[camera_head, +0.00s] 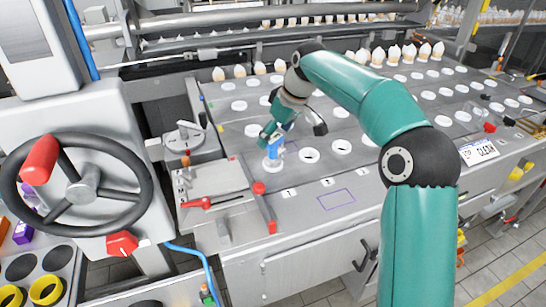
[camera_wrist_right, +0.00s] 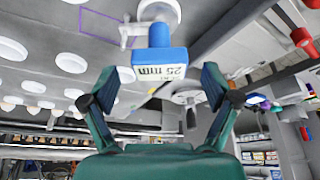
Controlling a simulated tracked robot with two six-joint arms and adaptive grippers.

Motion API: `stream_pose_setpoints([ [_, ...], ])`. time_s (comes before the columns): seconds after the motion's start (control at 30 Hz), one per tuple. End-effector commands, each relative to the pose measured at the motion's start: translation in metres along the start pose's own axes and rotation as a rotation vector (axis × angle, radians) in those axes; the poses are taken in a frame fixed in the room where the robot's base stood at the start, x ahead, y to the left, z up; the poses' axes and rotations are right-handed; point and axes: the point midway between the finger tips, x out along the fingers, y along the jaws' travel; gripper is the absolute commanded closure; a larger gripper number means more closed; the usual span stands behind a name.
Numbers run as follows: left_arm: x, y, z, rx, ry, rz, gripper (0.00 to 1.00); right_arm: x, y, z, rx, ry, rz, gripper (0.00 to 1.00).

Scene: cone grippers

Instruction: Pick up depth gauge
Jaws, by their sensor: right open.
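The depth gauge (camera_head: 276,146) has a blue body and a white lower part, and stands upright on the grey machine top. In the right wrist view the gauge (camera_wrist_right: 159,60) shows a white label reading "25 mm". My right gripper (camera_wrist_right: 159,82) is open, with its two fingers spread wide to either side of the gauge's labelled end. In the head view my right gripper (camera_head: 271,130) is right at the gauge and partly covers its upper end. I see no grip on it. My left gripper is not in view.
A panel with a red-handled lever (camera_head: 212,202) lies left of the gauge. White round discs (camera_head: 310,155) sit in rows on the machine top to the right. A black handwheel (camera_head: 85,188) stands at the far left. Cones (camera_head: 376,57) line the back.

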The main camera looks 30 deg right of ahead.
Motion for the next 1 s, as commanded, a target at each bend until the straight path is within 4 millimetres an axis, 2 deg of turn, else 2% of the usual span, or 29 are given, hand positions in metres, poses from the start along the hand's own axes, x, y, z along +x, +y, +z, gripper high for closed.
stream_pose_setpoints([
  [0.03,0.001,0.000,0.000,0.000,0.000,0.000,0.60,0.008,0.000,0.001,0.000,-0.003,-0.002,0.12],
  [0.17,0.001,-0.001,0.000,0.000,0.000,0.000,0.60,0.020,0.000,0.001,0.000,-0.002,-0.001,0.12],
  [0.43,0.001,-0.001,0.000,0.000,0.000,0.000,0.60,0.022,0.000,0.000,0.000,0.000,0.000,0.14],
  [0.9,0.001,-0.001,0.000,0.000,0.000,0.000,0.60,0.021,0.000,0.000,0.000,0.000,0.000,0.93],
  [0.93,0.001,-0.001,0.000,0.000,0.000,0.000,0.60,0.021,0.000,0.000,0.000,0.000,0.000,0.97],
  [1.0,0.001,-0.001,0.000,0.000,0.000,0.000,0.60,0.021,0.000,0.000,0.000,0.000,0.000,1.00],
])
